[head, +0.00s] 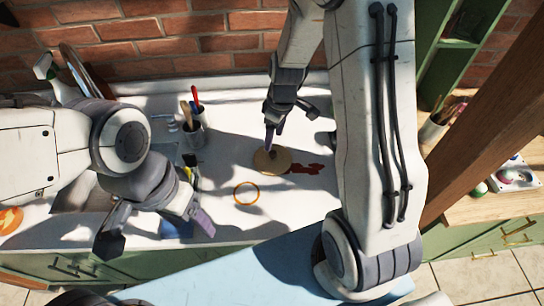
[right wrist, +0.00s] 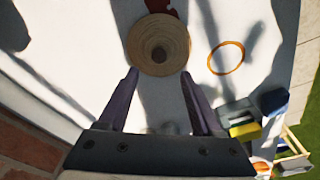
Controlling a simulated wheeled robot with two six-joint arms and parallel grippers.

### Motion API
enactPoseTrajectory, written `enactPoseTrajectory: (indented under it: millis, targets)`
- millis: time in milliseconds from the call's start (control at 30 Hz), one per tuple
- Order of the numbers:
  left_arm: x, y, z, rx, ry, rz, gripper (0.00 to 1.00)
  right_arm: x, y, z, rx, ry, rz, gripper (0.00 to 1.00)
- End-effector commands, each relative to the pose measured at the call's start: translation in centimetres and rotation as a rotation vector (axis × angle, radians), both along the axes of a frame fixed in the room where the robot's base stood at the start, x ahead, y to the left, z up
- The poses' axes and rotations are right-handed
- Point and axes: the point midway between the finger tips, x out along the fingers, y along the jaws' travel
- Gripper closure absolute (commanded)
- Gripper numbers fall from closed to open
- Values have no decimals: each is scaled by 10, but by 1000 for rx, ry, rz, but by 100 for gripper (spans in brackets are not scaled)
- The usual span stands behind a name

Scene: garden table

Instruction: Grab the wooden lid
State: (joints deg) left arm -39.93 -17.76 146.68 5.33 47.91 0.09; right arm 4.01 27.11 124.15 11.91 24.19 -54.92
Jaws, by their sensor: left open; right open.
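The wooden lid (head: 267,164) is a round, tan disc lying on the white tabletop near the middle of the head view. The right wrist view shows it from above as a ringed wooden disc (right wrist: 140,45) with a darker round knob at its centre. My right gripper (head: 290,124) points down over the lid's far side, with one finger overlapping the lid in the head view. In the right wrist view, its two open fingers (right wrist: 160,74) flank the lid's near edge, with nothing between them. Contact cannot be told. My left gripper (head: 157,233) is open and empty at the table's front left.
An orange ring (head: 246,194) lies right of the lid in the wrist view. A red flat shape (head: 305,169) is beside the lid. A cup of tools (head: 194,136) stands at the back left. A brick wall (head: 230,42) closes the back.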

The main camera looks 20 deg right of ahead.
Motion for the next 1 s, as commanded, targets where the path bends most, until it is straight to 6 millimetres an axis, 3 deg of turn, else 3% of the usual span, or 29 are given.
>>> enactPoseTrajectory:
  millis: [267, 600, 867, 1000]
  targets:
    - [0, 0, 6, 0, 0, 0, 35, 1, 1, -23, 0, 4, -1, 33]
    - [0, 0, 13, 0, 0, 1, 35, 4, 1, -66, 0, 3, 0, 33]
    - [0, 0, 13, 0, 0, 1, 35, 5, 1, -68, -1, -1, 0, 33]
    - [0, 0, 13, 0, 0, 1, 35, 5, 1, -68, -1, -1, -1, 83]
